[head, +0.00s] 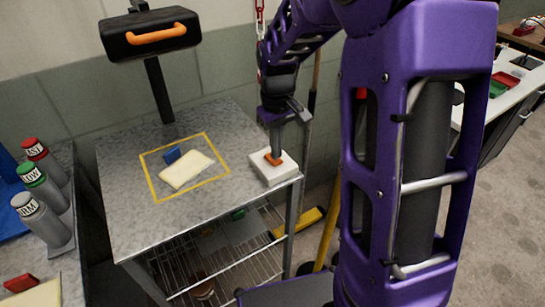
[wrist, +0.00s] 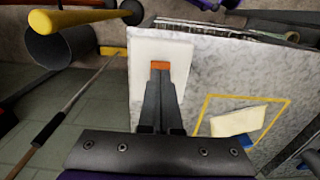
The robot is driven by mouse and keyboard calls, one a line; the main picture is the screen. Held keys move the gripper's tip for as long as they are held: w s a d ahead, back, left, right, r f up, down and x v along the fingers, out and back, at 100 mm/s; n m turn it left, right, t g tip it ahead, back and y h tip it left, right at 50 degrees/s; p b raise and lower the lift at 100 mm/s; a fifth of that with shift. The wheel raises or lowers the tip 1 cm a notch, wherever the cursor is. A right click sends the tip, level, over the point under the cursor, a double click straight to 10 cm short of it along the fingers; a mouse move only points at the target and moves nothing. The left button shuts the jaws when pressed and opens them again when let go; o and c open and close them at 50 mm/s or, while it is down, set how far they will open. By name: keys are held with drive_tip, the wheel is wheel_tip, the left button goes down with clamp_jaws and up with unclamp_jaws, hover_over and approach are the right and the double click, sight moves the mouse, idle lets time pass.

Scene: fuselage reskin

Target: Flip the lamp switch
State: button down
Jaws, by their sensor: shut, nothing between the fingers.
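The lamp (head: 150,34) is a black box with an orange handle on a dark post at the back of the metal table. Whether it is lit cannot be told. The switch is a white box (head: 285,174) with an orange rocker (head: 271,160), at the table's right front corner. The wrist view also shows the white box (wrist: 178,52) and its orange rocker (wrist: 160,65). My gripper (head: 275,151) is shut and empty, pointing down with its fingertips at the rocker. In the wrist view the fingertips (wrist: 160,77) meet the rocker's edge; contact is not certain.
A yellow square outline (head: 152,187) on the table surrounds a cream block (head: 186,170) and a blue block (head: 172,155). Labelled cylinders (head: 43,220) stand on the left bench. A wire shelf (head: 235,270) sits below the tabletop. The tabletop's front middle is clear.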

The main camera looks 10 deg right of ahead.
drive_tip(key=shift+f+b, duration=0.4)
drive_tip(key=shift+f, duration=0.3)
drive_tip(key=shift+r, duration=0.1)
wheel_tip(320, 180, up, 5)
drive_tip(key=p, duration=0.4)
drive_tip(key=shift+r+p, duration=0.3)
drive_tip(key=shift+r, duration=0.65)
